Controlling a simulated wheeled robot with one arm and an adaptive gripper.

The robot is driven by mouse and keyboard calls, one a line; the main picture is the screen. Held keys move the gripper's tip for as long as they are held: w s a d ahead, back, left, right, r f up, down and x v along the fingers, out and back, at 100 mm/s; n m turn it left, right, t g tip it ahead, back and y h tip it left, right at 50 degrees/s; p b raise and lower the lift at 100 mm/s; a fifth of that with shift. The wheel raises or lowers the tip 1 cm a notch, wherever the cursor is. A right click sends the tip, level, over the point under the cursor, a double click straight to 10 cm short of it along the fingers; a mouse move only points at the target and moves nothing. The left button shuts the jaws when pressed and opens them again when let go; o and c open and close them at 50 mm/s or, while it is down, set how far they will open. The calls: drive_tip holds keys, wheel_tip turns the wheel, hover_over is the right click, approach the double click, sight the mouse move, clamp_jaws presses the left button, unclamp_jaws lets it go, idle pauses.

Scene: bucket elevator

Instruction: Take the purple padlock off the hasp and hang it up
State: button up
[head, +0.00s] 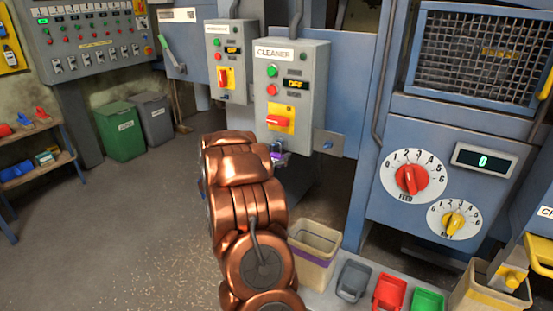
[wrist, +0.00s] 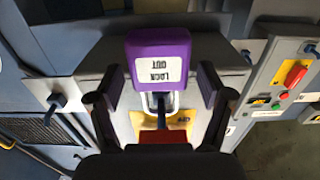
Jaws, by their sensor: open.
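The purple padlock (wrist: 158,58) has a white "LOCK OUT" label. In the wrist view it is between the two fingers of my open gripper (wrist: 158,84), with a visible gap on each side. Its metal shackle is near the yellow switch plate (wrist: 146,124); whether it runs through the hasp I cannot tell. In the head view the padlock (head: 277,156) shows small, low on the grey CLEANER box (head: 312,80), partly behind my copper arm. My fingers are hidden there. A plate with a blue peg (head: 328,145) sticks out right of the box; it also shows in the wrist view (wrist: 57,101).
A second switch box (head: 226,88) stands left of the CLEANER box. A beige bin (head: 314,262) and small grey, red and green trays (head: 389,290) are below on the right. Green and grey bins (head: 121,132) stand further back.

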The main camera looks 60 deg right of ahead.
drive_tip(key=c, duration=1.3)
drive_tip(key=shift+r, duration=0.1)
drive_tip(key=shift+r, duration=0.5)
drive_tip(key=shift+a+r, duration=0.1)
drive_tip(key=shift+a, duration=0.3)
drive_tip(key=a, duration=0.5)
drive_tip(key=a+b, duration=0.1)
drive_tip(key=a, duration=1.1)
drive_tip(key=shift+s+a+b, duration=0.15)
drive_tip(key=shift+s+b, duration=0.15)
drive_tip(key=shift+s, duration=0.1)
